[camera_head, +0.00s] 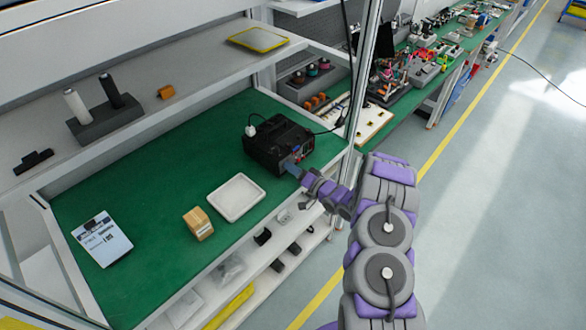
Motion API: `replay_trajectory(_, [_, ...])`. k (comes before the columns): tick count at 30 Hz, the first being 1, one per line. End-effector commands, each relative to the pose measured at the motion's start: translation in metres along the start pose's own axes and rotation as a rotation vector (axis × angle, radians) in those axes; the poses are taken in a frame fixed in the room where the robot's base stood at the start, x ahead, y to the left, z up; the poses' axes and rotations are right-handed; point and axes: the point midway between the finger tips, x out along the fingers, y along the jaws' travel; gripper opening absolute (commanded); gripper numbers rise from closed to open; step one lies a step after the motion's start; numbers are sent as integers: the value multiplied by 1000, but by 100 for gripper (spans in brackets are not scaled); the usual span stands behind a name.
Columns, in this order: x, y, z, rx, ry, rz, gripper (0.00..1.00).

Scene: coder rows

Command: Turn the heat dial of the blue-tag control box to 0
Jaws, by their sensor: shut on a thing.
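The black control box (268,145) stands on the green bench top near its right end. Its front panel faces my arm, and a small blue patch (289,163) shows there, likely the blue tag. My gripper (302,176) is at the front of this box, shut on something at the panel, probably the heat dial. The fingers hide the dial, so its setting cannot be read.
A white tray (236,197), a small cardboard box (198,223) and a printed sheet (101,239) lie on the bench. A shelf (160,110) runs above the bench at the back. A metal upright (363,70) stands right of the control box. Floor at the right is clear.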

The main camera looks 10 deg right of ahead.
Motion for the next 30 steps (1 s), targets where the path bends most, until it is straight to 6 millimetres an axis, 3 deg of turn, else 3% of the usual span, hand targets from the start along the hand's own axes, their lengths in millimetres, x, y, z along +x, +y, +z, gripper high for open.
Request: replay_trajectory(30, [-1,5,3,-932,-6,6,0])
